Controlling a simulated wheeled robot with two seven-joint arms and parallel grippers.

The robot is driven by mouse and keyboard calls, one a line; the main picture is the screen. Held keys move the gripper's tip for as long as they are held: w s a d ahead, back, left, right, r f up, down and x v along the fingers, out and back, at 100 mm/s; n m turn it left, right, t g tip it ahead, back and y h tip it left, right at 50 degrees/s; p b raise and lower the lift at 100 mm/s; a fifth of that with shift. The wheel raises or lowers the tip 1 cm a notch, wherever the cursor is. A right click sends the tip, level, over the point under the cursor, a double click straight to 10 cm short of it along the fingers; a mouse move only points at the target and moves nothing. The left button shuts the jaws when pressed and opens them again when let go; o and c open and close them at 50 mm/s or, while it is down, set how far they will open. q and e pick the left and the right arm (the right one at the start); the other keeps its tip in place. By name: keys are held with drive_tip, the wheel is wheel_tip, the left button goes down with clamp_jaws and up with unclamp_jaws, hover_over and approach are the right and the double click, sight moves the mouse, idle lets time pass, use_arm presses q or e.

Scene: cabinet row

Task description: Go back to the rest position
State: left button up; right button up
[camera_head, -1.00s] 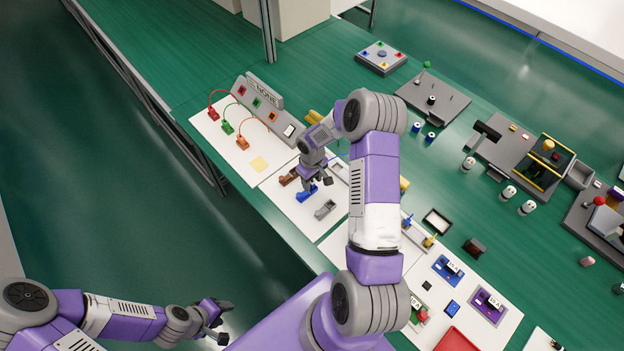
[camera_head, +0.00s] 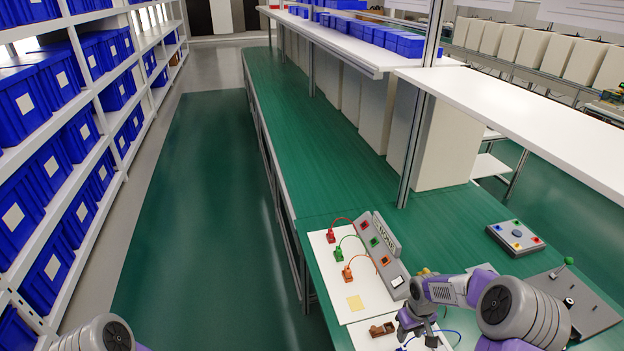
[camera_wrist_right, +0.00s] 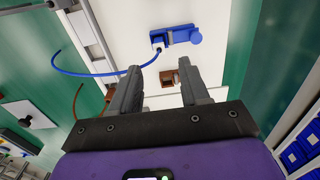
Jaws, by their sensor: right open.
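My right gripper (camera_head: 420,338) is low in the head view, over a white board at the bench's near edge. In the right wrist view its two fingers (camera_wrist_right: 158,90) are apart with nothing held between them. A blue connector (camera_wrist_right: 180,36) with a blue cable (camera_wrist_right: 84,73) lies on the board beyond the fingertips, apart from them. A small brown block (camera_wrist_right: 168,79) shows between the fingers, below them on the board. The brown piece also shows left of the gripper in the head view (camera_head: 383,329). Of my left arm only a link shows at the bottom left; its gripper is out of view.
A grey panel (camera_head: 383,250) with red, green and orange cables stands on the green bench (camera_head: 330,165). A grey button box (camera_head: 516,237) is at the right. A white shelf (camera_head: 520,100) overhangs the bench. The green aisle floor (camera_head: 200,220) is clear beside racks of blue bins (camera_head: 50,180).

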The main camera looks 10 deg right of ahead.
drive_tip(key=a+f, duration=0.1)
drive_tip(key=a, duration=0.2)
drive_tip(key=s+a+f+y, duration=0.1)
drive_tip(key=a+f, duration=0.1)
drive_tip(key=a, duration=0.1)
drive_tip(key=s+a+f+y, duration=0.1)
drive_tip(key=a+f, duration=0.1)
drive_tip(key=a, duration=0.1)
drive_tip(key=shift+a, duration=0.3)
drive_tip(key=s+a+f+m+y+b, duration=0.1)
drive_tip(key=s+a+f, duration=0.3)
drive_tip(key=s+a, duration=0.3)
drive_tip(key=s+a+f+m+y+b, duration=0.1)
drive_tip(key=s+a+f+m+b, duration=0.1)
drive_tip(key=s+a+f, duration=0.3)
drive_tip(key=s+a, duration=0.2)
drive_tip(key=a, duration=0.2)
drive_tip(key=shift+s+a+f+m+t, duration=0.3)
drive_tip(key=shift+s+a, duration=0.05)
